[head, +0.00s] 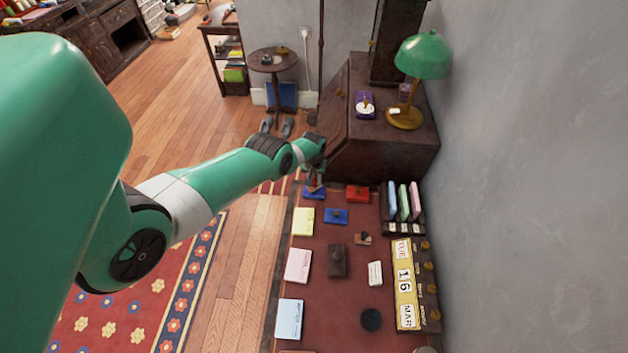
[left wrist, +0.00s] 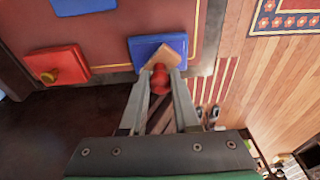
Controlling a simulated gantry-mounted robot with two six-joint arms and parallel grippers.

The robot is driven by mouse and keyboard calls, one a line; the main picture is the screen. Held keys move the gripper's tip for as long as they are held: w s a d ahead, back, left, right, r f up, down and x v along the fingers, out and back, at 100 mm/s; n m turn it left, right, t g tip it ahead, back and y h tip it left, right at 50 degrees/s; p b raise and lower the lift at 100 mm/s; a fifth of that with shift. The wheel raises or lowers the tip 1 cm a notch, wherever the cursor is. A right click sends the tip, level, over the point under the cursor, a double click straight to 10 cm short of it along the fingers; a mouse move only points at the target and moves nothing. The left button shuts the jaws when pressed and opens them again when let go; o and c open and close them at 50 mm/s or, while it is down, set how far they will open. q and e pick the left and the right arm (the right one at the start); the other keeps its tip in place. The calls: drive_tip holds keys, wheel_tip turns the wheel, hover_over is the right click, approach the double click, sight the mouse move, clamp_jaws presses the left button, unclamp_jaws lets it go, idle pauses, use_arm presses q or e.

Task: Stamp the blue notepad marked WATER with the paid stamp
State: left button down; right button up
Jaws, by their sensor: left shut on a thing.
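The blue notepad (head: 289,319) lies at the lower left of the desk; its lettering is too small to read. My left gripper (head: 315,180) is at the far end of the desk. In the left wrist view the left gripper (left wrist: 160,78) is shut on the red handle of a stamp (left wrist: 163,57) with a wooden block. The block is over an open blue ink pad (left wrist: 178,42), which also shows in the head view (head: 313,194); I cannot tell whether they touch. The stamp's marking is hidden. My right gripper is out of view.
A red box with a brass knob (head: 358,194) and another blue box (head: 336,216) are near the gripper. Yellow (head: 303,221) and pink (head: 298,265) notepads line the left edge. A dark block (head: 337,260) stands mid-desk; a date calendar (head: 405,285) is at right.

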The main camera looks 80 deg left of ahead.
use_arm(q)
drive_tip(key=shift+f+b, duration=0.6)
idle(1.5)
wheel_tip(320, 180, up, 7)
drive_tip(key=p, duration=0.7)
drive_tip(key=shift+r, duration=0.15)
